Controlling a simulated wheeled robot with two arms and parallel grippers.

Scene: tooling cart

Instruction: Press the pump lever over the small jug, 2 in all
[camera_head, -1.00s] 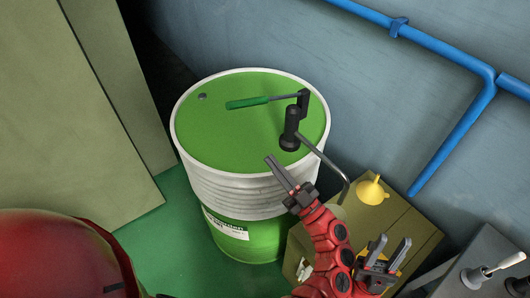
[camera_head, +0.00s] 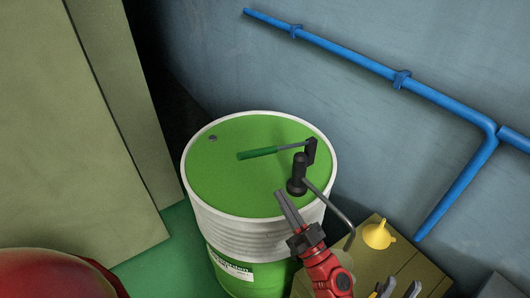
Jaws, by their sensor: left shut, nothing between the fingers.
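The pump lever has a green handle (camera_head: 258,153) and lies nearly level above the green lid of a white-rimmed drum (camera_head: 215,180). It joins the black pump body (camera_head: 298,174), whose grey spout (camera_head: 335,212) bends down to the right over a wooden box. My left gripper (camera_head: 280,195) is shut and empty, in front of the pump body and below the lever in the picture, apart from the handle. I cannot make out the small jug; my left arm covers part of the box below the spout.
A yellow funnel (camera_head: 377,235) stands on the wooden box (camera_head: 425,268) right of the drum. Blue pipes (camera_head: 350,58) run along the wall behind. Tall beige panels (camera_head: 70,130) stand at the left.

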